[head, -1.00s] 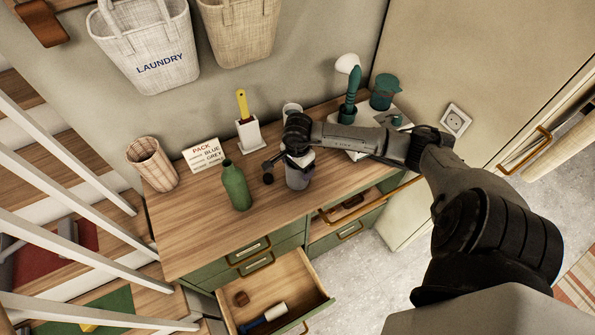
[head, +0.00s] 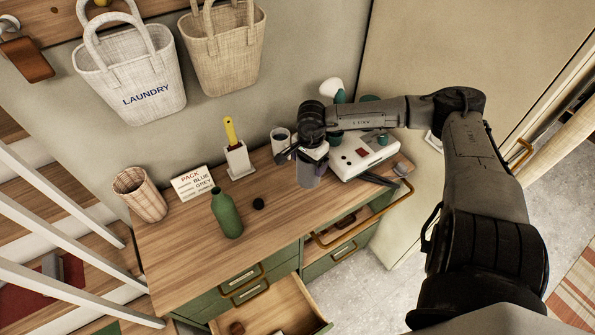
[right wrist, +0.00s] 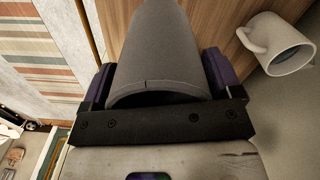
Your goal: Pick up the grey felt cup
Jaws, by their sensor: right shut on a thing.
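The grey felt cup (head: 309,174) is in my right gripper (head: 313,160), over the right part of the wooden counter in the head view. In the right wrist view, the grey cup (right wrist: 162,50) fills the middle between the two purple-padded fingers of my right gripper (right wrist: 158,85), which are shut on its sides. Its far end is cut off by that frame's top edge. The cup appears raised off the counter, but the gap below it cannot be judged exactly. My left gripper is not in view.
A white mug (head: 280,143) stands close behind the cup. A white appliance (head: 368,155) is at right. A lower drawer (head: 282,305) is open.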

